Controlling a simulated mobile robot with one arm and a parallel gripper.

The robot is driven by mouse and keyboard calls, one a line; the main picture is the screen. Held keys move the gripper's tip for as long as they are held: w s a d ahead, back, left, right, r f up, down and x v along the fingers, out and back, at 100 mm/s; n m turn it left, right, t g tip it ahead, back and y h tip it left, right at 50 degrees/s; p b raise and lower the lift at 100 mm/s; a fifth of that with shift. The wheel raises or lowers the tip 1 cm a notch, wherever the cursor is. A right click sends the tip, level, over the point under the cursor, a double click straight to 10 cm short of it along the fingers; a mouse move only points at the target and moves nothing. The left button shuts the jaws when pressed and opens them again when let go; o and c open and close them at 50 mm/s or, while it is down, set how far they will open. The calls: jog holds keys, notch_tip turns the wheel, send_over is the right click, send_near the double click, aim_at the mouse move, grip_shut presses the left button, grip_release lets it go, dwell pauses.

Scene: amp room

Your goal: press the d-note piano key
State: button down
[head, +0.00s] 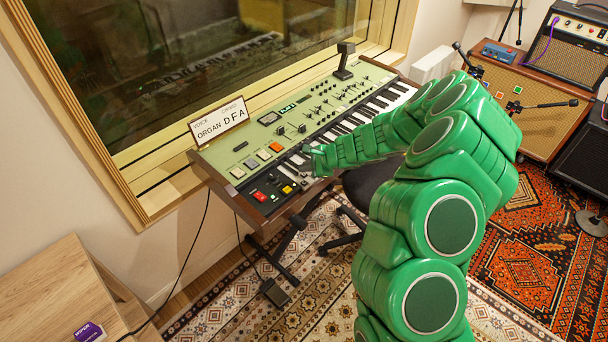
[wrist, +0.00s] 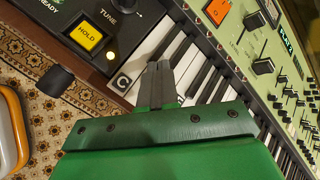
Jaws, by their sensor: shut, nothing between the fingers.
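The organ (head: 245,165) has a pale green panel and a row of white and black keys (head: 370,108) along its front. In the wrist view, a white key marked C (wrist: 122,82) is at the near end of the keyboard. My gripper (head: 308,150) is shut and empty at this left end of the keys. Its dark fingertips (wrist: 160,66) lie over the white keys just right of the C key, about where the D key is, and partly hide it. I cannot tell whether they touch a key.
A card (head: 218,122) reading "ORGAN D F A" stands on the organ. A lit yellow HOLD button (wrist: 88,36) and a TUNE knob (wrist: 124,5) sit close left of the keys. Amplifiers (head: 535,85) stand at the right.

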aim_at(306, 178)
jog(key=shift+f, duration=0.95)
dwell(1.1)
jog(key=shift+r, duration=1.1)
jog(key=shift+r, duration=2.5)
